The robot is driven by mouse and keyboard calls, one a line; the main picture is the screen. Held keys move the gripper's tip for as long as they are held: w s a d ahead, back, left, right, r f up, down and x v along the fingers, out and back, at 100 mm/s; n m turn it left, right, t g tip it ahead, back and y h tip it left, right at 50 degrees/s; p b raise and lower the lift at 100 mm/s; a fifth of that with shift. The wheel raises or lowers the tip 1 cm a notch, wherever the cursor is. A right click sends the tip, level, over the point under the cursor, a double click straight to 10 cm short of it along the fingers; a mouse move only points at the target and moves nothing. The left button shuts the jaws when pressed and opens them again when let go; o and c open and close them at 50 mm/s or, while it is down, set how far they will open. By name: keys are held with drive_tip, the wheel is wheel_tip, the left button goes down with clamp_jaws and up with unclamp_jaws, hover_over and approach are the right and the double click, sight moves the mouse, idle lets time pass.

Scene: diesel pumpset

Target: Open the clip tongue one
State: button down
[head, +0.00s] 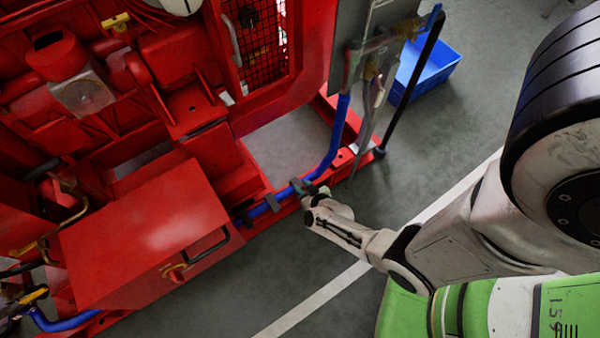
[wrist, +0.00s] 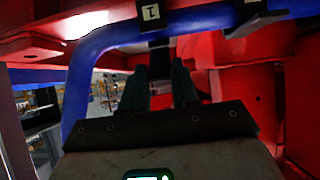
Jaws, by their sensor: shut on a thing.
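The clip labelled 1 (wrist: 151,13) sits around the blue pipe (wrist: 97,62) at the top of the wrist view. Its dark tongue (wrist: 159,56) hangs below the pipe between my fingers. My gripper (wrist: 160,72) is shut on this tongue, its two dark fingers upright on either side. The dimness hides the exact contact and how far the tongue is turned. In the head view my gripper (head: 306,190) is at the blue pipe (head: 333,140), by the red base frame, and my wrist hides part of the clip.
Another dark clip (wrist: 250,12) is on the pipe to the right in the wrist view. A red box (head: 150,235) with a handle stands left of my gripper. A blue crate (head: 428,72) stands on the floor behind. The grey floor (head: 330,318) in front is clear.

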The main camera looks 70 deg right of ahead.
drive_tip(key=shift+w+d+r+g+p, duration=0.15)
drive_tip(key=shift+r+g+p, duration=0.2)
drive_tip(key=shift+p, duration=0.35)
drive_tip(key=shift+w+r+p, duration=0.15)
drive_tip(key=shift+w+p, duration=0.1)
drive_tip(key=shift+p, duration=0.15)
drive_tip(key=shift+d, duration=0.1)
